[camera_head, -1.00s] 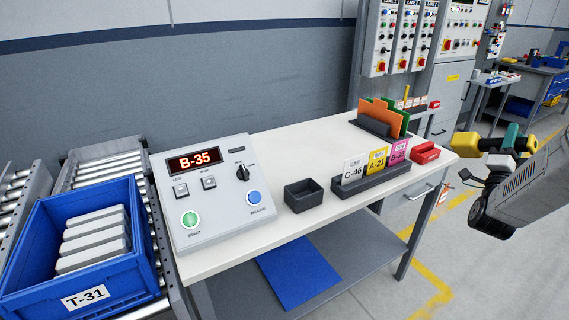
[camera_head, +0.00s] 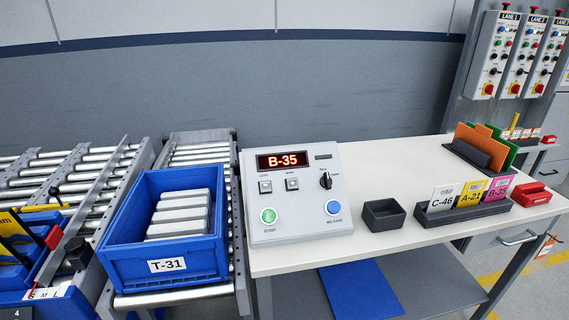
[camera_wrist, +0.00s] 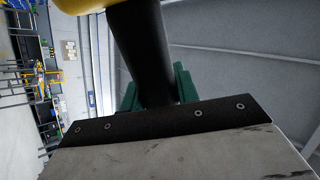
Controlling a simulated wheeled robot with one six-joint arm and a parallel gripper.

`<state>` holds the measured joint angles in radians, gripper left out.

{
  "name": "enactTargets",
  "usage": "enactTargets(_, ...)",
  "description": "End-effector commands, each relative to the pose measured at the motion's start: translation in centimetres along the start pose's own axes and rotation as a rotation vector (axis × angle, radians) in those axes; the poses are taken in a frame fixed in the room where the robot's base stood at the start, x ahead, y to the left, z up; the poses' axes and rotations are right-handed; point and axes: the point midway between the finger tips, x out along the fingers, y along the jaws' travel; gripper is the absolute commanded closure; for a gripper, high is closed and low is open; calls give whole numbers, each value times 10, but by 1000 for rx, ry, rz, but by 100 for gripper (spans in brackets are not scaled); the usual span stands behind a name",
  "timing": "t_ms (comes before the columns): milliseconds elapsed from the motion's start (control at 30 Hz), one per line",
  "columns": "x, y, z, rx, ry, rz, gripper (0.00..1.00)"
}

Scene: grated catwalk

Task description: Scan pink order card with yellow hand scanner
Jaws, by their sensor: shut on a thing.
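The pink order card (camera_head: 498,189), marked B-35, stands upright at the right end of a dark card holder (camera_head: 462,216) on the white bench, beside a yellow A-21 card (camera_head: 470,193) and a white C-46 card (camera_head: 442,197). In the wrist view my gripper (camera_wrist: 155,88) has its green fingers shut around the black handle of the yellow hand scanner (camera_wrist: 138,45). Some of the scanner's yellow body shows at the top edge; the rest is cut off. My gripper and the scanner are outside the head view.
A control box (camera_head: 294,194) with a display reading B-35 stands on the bench (camera_head: 375,240). A small empty dark tray (camera_head: 384,214) sits between it and the cards. A blue T-31 crate (camera_head: 123,240) stands on the roller conveyor at left. A red block (camera_head: 535,195) lies right of the cards.

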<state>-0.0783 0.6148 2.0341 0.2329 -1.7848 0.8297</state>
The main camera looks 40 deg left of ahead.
Motion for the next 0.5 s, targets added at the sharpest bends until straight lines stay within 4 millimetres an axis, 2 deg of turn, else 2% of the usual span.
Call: enactTargets(500, -1, 1, -5, -1, 1, -1, 100)
